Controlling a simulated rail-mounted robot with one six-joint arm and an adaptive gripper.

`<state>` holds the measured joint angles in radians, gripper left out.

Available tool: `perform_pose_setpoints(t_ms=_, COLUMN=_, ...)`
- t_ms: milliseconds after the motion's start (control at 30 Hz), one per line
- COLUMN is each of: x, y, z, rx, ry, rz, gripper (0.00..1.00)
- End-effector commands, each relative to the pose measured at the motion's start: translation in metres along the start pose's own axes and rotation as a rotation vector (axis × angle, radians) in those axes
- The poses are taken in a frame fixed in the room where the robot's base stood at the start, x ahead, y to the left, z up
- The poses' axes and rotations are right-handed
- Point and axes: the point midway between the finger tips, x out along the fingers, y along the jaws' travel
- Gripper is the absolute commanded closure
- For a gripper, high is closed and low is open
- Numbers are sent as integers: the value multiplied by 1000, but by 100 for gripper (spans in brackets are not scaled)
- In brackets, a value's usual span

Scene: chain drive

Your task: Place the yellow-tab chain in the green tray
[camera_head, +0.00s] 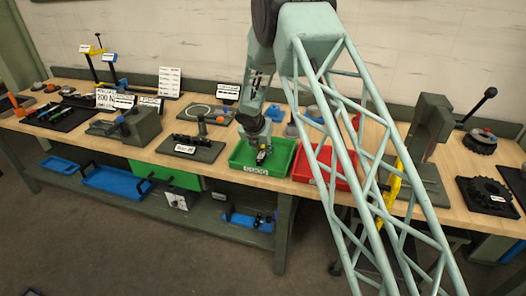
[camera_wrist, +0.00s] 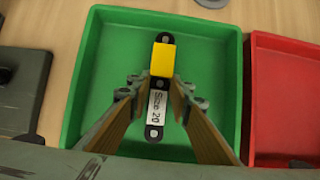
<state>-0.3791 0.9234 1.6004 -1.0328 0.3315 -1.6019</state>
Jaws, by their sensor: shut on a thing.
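The yellow-tab chain (camera_wrist: 162,60) is a short dark piece with a yellow block and a white label reading "Size 20". My gripper (camera_wrist: 157,92) is shut on it, with a finger on each side of the label. The green tray (camera_wrist: 83,90) lies under the chain in the wrist view. In the head view my gripper (camera_head: 262,150) is over the green tray (camera_head: 240,165), low near its middle. I cannot tell whether the chain touches the tray floor.
A red tray (camera_head: 312,180) stands close on the right of the green tray; its edge also shows in the wrist view (camera_wrist: 285,100). A dark board with a label (camera_head: 190,148) lies to the left. A grey press-like fixture (camera_head: 428,130) stands farther right.

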Motion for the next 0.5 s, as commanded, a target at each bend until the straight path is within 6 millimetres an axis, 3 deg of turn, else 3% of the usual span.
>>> perform_pose_setpoints(t_ms=300, x=2, y=0, z=-1, rx=0, ry=-1, rz=1, gripper=100)
perform_pose_setpoints(t_ms=333, x=3, y=0, z=-2, rx=0, ry=0, rz=0, gripper=79)
perform_pose_setpoints(t_ms=500, x=2, y=0, z=-2, rx=0, ry=0, rz=0, gripper=67)
